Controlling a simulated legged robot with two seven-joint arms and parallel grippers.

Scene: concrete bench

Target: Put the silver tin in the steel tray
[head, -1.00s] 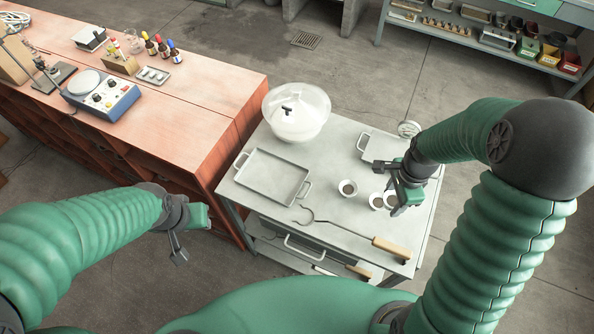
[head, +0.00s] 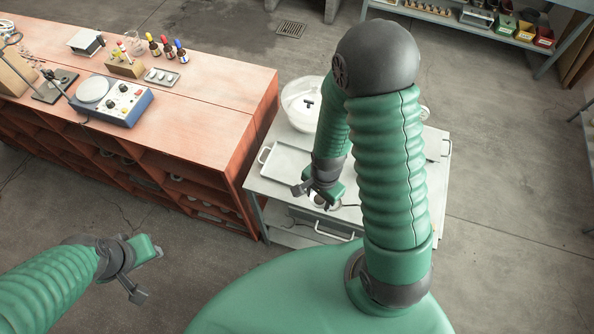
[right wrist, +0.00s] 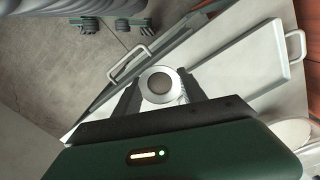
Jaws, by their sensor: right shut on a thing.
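The silver tin (right wrist: 160,86) sits between the fingers of my right gripper (right wrist: 158,98) in the right wrist view, seen from above as a bright ring with a darker centre. In the head view my right gripper (head: 318,197) is over the cart's front side, with the tin partly hidden beneath it. The steel tray (head: 285,157) lies on the cart top to the left of and behind this gripper, partly covered by my arm. The tray (right wrist: 243,67) also shows right of the tin in the wrist view. My left gripper (head: 143,270) is open and empty, away from the cart.
A red wooden bench (head: 215,82) adjoins the cart at left, carrying a blue-sided device (head: 115,103) and small bottles. My right arm hides much of the cart top. A shelf (head: 490,28) stands far back right.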

